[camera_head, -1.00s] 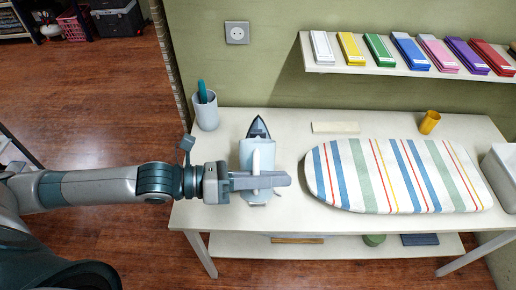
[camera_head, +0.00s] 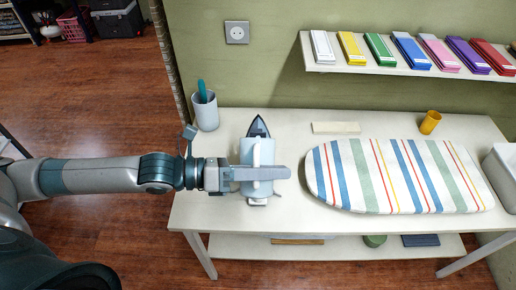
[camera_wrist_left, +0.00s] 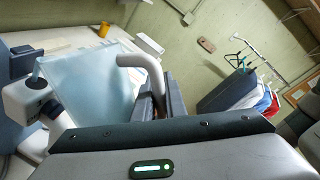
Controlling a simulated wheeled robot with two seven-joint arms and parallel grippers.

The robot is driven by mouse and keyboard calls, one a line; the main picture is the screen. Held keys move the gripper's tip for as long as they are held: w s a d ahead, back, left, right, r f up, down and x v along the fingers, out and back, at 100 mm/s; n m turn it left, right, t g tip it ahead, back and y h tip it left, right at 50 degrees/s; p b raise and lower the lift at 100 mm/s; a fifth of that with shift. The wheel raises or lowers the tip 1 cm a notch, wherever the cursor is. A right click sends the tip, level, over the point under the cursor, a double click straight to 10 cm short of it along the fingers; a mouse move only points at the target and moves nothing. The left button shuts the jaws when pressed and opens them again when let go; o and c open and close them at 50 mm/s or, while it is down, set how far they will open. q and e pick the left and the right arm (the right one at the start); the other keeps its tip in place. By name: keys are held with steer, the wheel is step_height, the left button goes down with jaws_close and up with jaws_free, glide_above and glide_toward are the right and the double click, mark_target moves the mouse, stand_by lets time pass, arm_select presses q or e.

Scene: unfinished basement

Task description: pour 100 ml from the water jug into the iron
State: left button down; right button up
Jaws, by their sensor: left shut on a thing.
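My left gripper (camera_head: 284,173) is shut on the white handle of the light-blue water jug (camera_head: 245,150). In the left wrist view the jug (camera_wrist_left: 90,85) looks translucent and tilted, with a finger beside its handle. The iron (camera_head: 258,127) is on the table, with its dark pointed tip showing beyond the jug and its rear end just below the gripper. The jug and gripper hide most of the iron from the head camera. I cannot tell the water level or whether water is flowing. My right gripper is not in view.
A striped ironing board (camera_head: 400,177) lies right of the iron. A grey cup (camera_head: 205,113) with a teal item stands at the back left. A yellow cup (camera_head: 430,122) and a cream strip (camera_head: 336,128) are at the back. A wall shelf (camera_head: 400,70) holds several coloured packs.

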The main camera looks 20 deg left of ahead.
arm_select(q)
steer(key=shift+w, duration=0.1)
stand_by(0.8)
steer(key=shift+w+a+f+n, duration=0.1)
steer(key=shift+w+f+n, duration=0.1)
steer(key=shift+n, duration=0.3)
stand_by(1.3)
steer(key=s+m, duration=0.1)
steer(key=s+m+b, duration=0.1)
steer(key=s+d+r+m+b, duration=0.1)
steer(key=shift+s+r, duration=0.1)
steer(key=shift+s, duration=0.3)
steer(key=shift+s+d+r+m+t+h+p, duration=0.1)
steer(key=shift+s+d+m+t+p, duration=0.1)
steer(key=shift+s+m+p, duration=0.45)
steer(key=shift+s+d+r+m+t+h+p, duration=0.1)
steer(key=shift+s+d+m+t+p, duration=0.15)
steer(key=shift+s+m+p, duration=0.45)
steer(key=shift+s+d+r+m+t+h+p, duration=0.1)
steer(key=shift+s+d+m+t+p, duration=0.1)
steer(key=shift+s+m+p, duration=0.45)
